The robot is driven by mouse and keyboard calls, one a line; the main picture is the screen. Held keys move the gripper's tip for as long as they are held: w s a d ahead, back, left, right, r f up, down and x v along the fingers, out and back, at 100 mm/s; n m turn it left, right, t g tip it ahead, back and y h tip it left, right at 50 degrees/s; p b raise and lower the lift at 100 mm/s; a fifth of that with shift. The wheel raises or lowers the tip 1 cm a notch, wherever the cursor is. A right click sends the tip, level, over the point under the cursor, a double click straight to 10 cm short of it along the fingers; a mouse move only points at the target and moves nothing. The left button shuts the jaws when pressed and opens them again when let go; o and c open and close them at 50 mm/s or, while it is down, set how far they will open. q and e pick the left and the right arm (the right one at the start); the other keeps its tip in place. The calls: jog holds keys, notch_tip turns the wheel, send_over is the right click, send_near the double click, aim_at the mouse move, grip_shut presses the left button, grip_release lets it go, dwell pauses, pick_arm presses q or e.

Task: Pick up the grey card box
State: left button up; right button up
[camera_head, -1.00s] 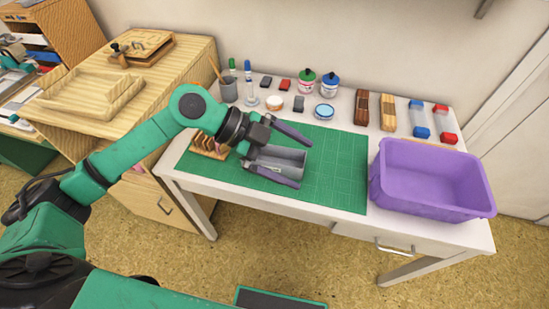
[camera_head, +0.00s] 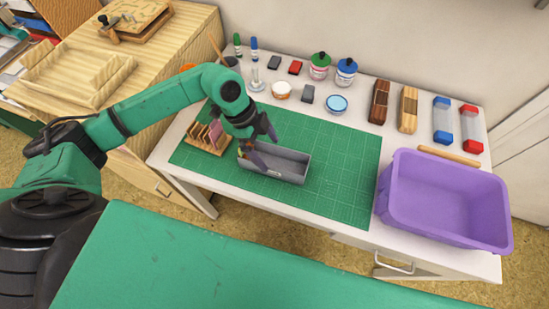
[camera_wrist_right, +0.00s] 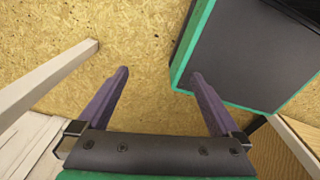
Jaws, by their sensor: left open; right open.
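The grey card box (camera_head: 291,167) is an open-topped grey tray lying on the green cutting mat (camera_head: 340,180), near its front left. My left gripper (camera_head: 264,146) is open at the box's left end, with one finger towards its back side and one towards its front. The arm hides part of that end, and I cannot tell whether the fingers touch the box. My right gripper (camera_wrist_right: 160,76) is open and empty over the floor in the right wrist view, and does not show in the head view.
A wooden rack (camera_head: 207,138) stands close to the box's left. A purple bin (camera_head: 440,232) stands right of the mat. Jars, a blue tin (camera_head: 337,104), stamps and bottles line the back of the table. The mat right of the box is clear.

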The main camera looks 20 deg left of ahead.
aim_at(280, 167)
pick_arm(q)
jog(key=p+x, duration=0.1)
jog(key=x, duration=0.4)
jog(key=shift+w+f, duration=0.15)
jog(key=shift+f, duration=0.25)
jog(key=shift+c, duration=0.9)
jog(key=c, duration=1)
pick_arm(e)
jog(key=shift+w+a+r, duration=0.1)
jog(key=shift+w+r, duration=0.6)
jog(key=shift+w, duration=0.25)
